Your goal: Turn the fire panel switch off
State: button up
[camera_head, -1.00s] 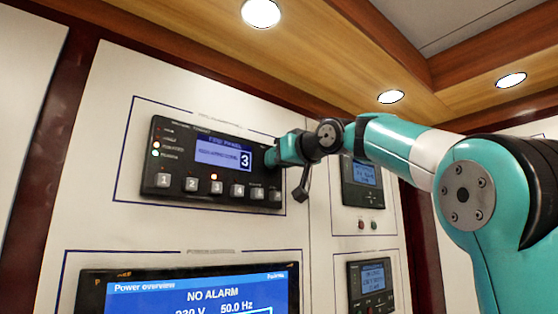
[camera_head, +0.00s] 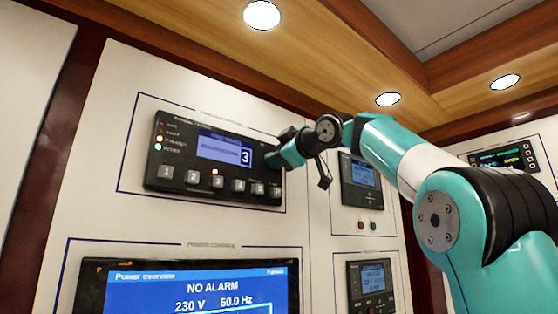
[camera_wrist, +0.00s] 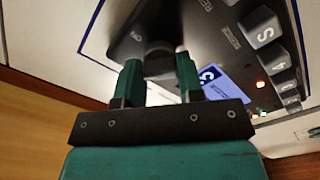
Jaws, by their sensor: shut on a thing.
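The fire panel (camera_head: 190,185) is a dark unit on the white wall, with a lit blue screen showing a 3 and a row of numbered buttons. My gripper (camera_head: 272,158) is at the panel's right end and hides the switch in the head view. In the wrist view, my gripper (camera_wrist: 158,75) has its two teal fingers on either side of the dark round switch (camera_wrist: 157,57) and is shut on it. The switch's exact angle cannot be told.
A large power display (camera_head: 195,290) reading NO ALARM is below the panel. Smaller dark units, one upper (camera_head: 361,182) and one lower (camera_head: 371,287), are to the right, with two small buttons (camera_head: 367,225) between them. Another display (camera_head: 503,158) is at the far right.

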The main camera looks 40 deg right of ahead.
jog(key=shift+n+b, duration=0.75)
jog(key=shift+n, duration=2.95)
jog(key=o, duration=0.9)
jog(key=shift+s, duration=0.1)
